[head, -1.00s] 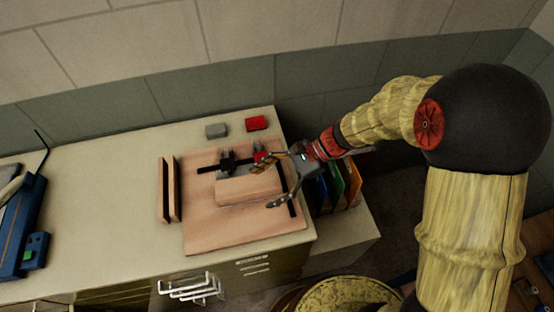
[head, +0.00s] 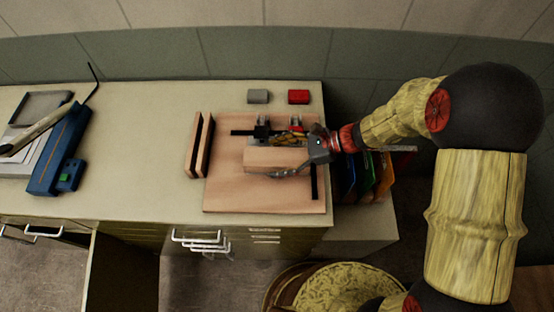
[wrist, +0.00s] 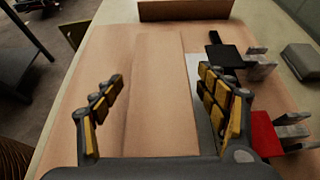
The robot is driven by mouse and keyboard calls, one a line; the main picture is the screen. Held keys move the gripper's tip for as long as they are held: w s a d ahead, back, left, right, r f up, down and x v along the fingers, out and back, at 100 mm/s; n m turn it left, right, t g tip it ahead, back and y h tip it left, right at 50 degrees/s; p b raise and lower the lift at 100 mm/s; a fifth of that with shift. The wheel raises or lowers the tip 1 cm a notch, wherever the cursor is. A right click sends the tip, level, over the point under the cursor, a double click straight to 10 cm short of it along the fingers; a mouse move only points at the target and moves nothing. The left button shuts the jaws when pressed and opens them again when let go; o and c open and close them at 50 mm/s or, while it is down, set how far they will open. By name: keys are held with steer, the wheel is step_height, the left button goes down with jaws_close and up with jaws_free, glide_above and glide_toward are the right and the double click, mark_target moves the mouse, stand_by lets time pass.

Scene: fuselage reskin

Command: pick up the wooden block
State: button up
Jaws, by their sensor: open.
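The wooden block (head: 262,157) is a pale, long piece lying on a wooden board (head: 235,198) on the bench. My gripper (head: 281,157) reaches in from the right, with one finger at the block's far side and the other at its near side. In the wrist view the open fingers (wrist: 160,80) stand on either side of the block (wrist: 155,70), with visible space on the left. The right finger is close to its edge; I cannot tell whether they touch. The block's right end is partly hidden by the gripper in the head view.
Dark clamp-like fittings (head: 261,130) sit just behind the block. A grey block (head: 258,97) and a red block (head: 299,97) lie farther back. A slotted wooden piece (head: 199,146) stands left of the board. A blue device (head: 58,150) is at far left; bench between is clear.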

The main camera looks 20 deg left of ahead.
steer(key=c, duration=0.3)
steer(key=c, duration=1.3)
